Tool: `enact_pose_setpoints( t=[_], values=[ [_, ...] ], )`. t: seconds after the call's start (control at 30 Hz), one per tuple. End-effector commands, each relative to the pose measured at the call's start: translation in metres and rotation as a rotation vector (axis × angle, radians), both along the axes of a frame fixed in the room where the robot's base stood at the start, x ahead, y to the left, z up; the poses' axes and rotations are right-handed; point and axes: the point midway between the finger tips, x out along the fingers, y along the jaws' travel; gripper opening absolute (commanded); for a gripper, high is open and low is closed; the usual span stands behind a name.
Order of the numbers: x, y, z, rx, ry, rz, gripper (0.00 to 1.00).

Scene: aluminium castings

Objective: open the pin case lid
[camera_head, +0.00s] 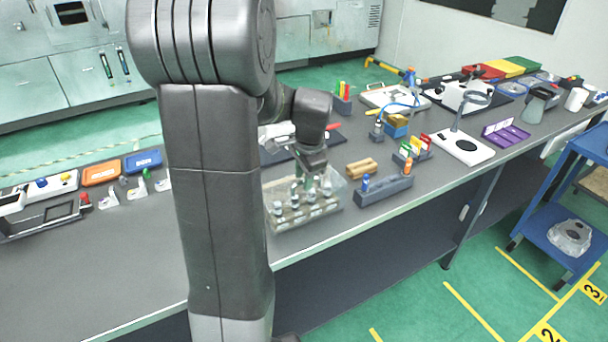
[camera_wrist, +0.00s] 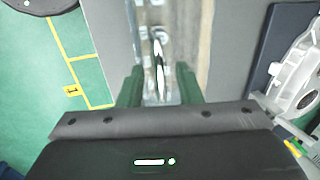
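The pin case (camera_head: 300,221) is a clear box near the front edge of the bench, with several metal-topped pins along it. A clear panel, seemingly its lid, shows around my gripper; its exact angle is hard to tell. My gripper (camera_head: 322,184) is over the right part of the case, pointing down. In the wrist view, the green fingers of my gripper (camera_wrist: 159,82) stand apart on both sides of a shiny metal piece, with a gap on each side. The clear case (camera_wrist: 181,40) lies beneath them. Whether the fingertips touch the case is not clear.
A grey rack (camera_head: 384,192) with blue and orange pieces stands just right of the case. A wooden block (camera_head: 361,167) lies behind the rack. A dark mat with a casting (camera_wrist: 297,80) is on the other side of the case. Bare bench top (camera_head: 130,262) lies to the left.

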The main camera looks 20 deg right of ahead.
Motion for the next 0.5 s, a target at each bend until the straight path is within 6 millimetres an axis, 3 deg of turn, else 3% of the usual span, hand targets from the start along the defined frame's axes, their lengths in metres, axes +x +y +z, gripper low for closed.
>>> enact_pose_setpoints(
  t=[0.13, 0.3, 0.5],
  values=[
    [-0.0001, 0.0000, 0.0001, 0.000, 0.000, 0.000, 0.32],
    [-0.0002, 0.0000, 0.0003, 0.000, 0.000, 0.000, 0.00],
    [-0.0002, 0.0000, 0.0005, 0.000, 0.001, 0.000, 0.00]
  ],
)
